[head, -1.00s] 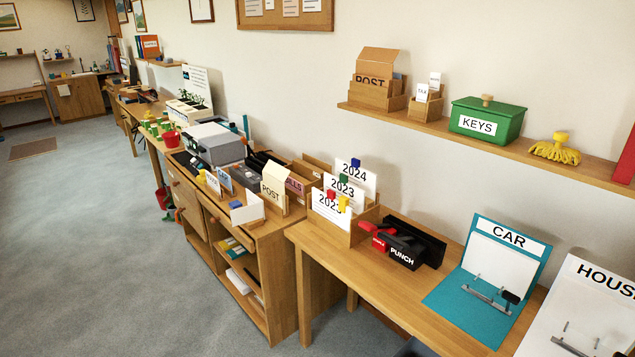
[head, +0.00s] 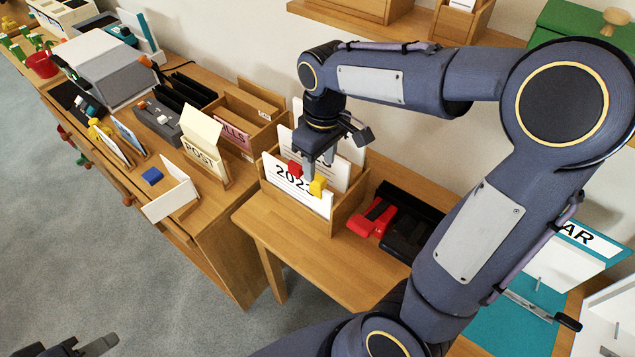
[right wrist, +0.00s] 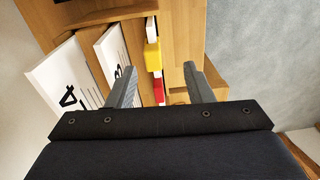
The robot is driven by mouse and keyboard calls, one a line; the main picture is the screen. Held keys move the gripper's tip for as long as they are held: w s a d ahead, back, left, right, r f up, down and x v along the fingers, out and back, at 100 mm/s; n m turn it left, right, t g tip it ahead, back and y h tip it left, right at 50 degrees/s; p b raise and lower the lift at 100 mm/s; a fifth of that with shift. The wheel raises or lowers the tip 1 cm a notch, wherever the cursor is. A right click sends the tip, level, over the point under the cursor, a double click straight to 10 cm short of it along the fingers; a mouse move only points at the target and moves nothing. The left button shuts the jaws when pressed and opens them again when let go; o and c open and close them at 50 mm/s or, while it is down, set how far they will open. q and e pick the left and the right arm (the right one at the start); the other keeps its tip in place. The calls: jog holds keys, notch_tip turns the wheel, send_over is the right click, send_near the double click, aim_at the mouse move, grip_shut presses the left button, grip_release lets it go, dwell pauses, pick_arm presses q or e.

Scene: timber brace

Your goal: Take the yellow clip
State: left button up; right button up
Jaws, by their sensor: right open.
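The yellow clip (head: 317,186) sits on the top edge of the front white card marked 2023 (head: 285,186) in a wooden file box (head: 347,212). A red clip (head: 295,170) is on the same card, to its left. My right gripper (head: 318,168) is open and empty, pointing down just above the clips and partly covering the cards behind. In the right wrist view the yellow clip (right wrist: 152,55) and red clip (right wrist: 158,90) show in the gap between the open fingers (right wrist: 159,70). My left gripper (head: 90,347) is only partly in view at the bottom left.
A red and black hole punch (head: 385,220) stands right of the file box. Left of it are a POST card (head: 202,152), a small white card stand with a blue clip (head: 152,176) and another yellow item (head: 98,128). A shelf (head: 375,32) runs above.

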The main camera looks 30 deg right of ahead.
aim_at(318, 178)
jog(key=shift+w+f, duration=0.25)
jog(key=shift+w, duration=0.5)
jog(key=shift+w+f+h, duration=0.15)
jog(key=shift+f+h, duration=0.15)
jog(key=f, duration=0.7)
jog(key=shift+s+d+f, duration=0.1)
jog(key=shift+s+d, duration=0.1)
grip_shut()
